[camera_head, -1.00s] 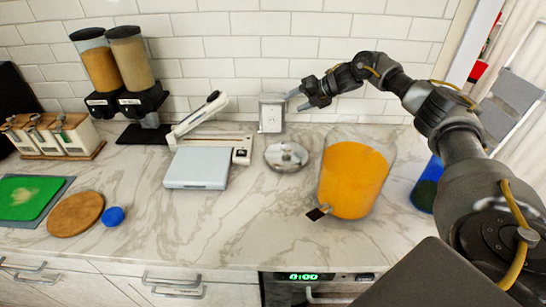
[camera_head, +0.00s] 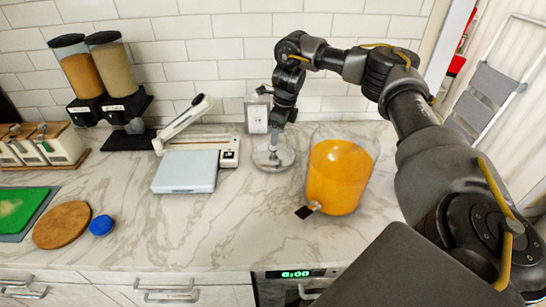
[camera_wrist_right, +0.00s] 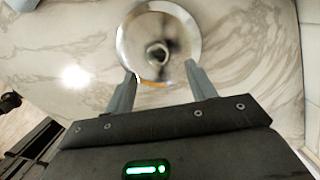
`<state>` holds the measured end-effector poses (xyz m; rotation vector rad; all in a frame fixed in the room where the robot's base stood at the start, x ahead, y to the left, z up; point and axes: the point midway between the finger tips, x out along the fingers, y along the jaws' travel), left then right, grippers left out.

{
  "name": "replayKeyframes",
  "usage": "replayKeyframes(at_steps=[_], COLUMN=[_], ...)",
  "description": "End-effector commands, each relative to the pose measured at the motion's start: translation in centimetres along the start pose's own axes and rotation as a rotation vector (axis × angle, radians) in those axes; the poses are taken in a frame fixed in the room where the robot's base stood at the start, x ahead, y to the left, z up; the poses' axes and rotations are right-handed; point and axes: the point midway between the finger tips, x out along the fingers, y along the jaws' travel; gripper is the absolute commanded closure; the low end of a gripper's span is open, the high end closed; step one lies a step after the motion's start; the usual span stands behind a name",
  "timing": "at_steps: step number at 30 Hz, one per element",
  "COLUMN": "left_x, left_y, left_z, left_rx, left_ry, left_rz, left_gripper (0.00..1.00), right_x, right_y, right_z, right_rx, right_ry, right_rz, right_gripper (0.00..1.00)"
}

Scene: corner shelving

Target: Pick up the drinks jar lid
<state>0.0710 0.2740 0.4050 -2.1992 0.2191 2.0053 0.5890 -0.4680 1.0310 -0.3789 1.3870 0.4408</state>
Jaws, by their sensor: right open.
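The drinks jar lid (camera_head: 262,160), a round shiny disc with a central knob, lies on the counter just left of the jar. In the right wrist view the lid (camera_wrist_right: 180,28) is at the top, its knob near the middle. My right gripper (camera_head: 274,142) points down over the lid. In the right wrist view its two fingers (camera_wrist_right: 160,74) are apart, with nothing between the tips, which reach toward the lid's near rim; contact cannot be told. The drinks jar (camera_head: 342,178) is clear, open at the top and filled with orange drink. My left gripper is out of view.
A small metal box (camera_head: 256,115) stands at the wall behind the lid. A white scale (camera_head: 185,172) and a paper trimmer (camera_head: 208,142) are to the left. A round wooden board (camera_head: 62,224) and a blue cap (camera_head: 101,225) lie further left.

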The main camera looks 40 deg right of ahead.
Motion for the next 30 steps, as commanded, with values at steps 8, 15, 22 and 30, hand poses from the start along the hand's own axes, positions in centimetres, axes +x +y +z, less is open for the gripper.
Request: replayKeyframes(at_steps=[8, 15, 22, 30], left_x=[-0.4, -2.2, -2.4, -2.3], left_y=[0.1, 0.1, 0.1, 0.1], left_z=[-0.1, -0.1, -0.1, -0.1], left_rx=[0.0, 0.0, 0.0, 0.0], left_ry=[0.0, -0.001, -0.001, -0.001], left_rz=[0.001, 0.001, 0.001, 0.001], left_gripper=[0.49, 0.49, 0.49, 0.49], right_x=[0.9, 4.2, 5.8, 5.8], right_y=[0.1, 0.1, 0.1, 0.1], right_z=[0.1, 0.4, 0.4, 0.4], right_rx=[0.001, 0.003, 0.002, 0.002], right_ry=[0.0, 0.001, -0.002, -0.002], right_rz=[0.001, 0.001, 0.0, 0.0], right_gripper=[0.44, 0.44, 0.44, 0.59])
